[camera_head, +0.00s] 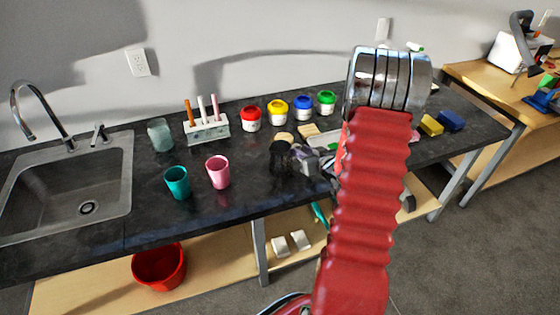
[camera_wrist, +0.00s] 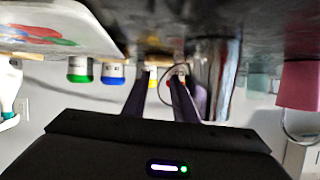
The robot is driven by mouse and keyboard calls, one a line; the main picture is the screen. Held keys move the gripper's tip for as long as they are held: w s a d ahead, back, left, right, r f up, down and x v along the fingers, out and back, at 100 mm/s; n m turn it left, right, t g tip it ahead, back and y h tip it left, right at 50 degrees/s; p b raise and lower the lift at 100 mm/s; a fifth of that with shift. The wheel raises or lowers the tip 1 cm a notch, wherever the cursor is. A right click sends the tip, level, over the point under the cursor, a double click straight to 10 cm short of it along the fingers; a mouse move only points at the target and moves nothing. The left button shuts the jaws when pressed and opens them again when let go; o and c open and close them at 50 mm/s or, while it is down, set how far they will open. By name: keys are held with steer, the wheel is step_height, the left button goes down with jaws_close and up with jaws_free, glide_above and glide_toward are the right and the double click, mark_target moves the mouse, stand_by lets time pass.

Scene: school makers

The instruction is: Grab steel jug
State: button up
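The steel jug (camera_wrist: 215,75) shows in the wrist view as a shiny upright cylinder, upside down in that picture. It stands just right of my gripper's (camera_wrist: 162,90) fingers there, outside the gap between them. The fingers are apart, with nothing gripped between them. In the head view the jug appears as a dark reflective shape (camera_head: 280,157) on the dark counter, left of my gripper (camera_head: 304,160). My gripper is low over the counter, partly hidden by my red arm. I cannot tell whether a finger touches the jug.
A pink cup (camera_head: 218,172) and a teal cup (camera_head: 177,182) stand left of the jug on the counter (camera_head: 110,225). Red (camera_head: 251,118), yellow (camera_head: 278,111), blue (camera_head: 303,108) and green (camera_head: 326,103) lidded jars stand behind. A paint tray (camera_wrist: 50,30) lies on the gripper's other side.

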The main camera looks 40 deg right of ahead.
steer(key=shift+r+x, duration=0.15)
steer(key=shift+x, duration=1.15)
steer(key=shift+r+x, duration=0.1)
steer(key=shift+x, duration=1.2)
steer(key=shift+w, duration=0.1)
steer(key=shift+c, duration=0.4)
steer(key=shift+d, duration=0.1)
jaws_close()
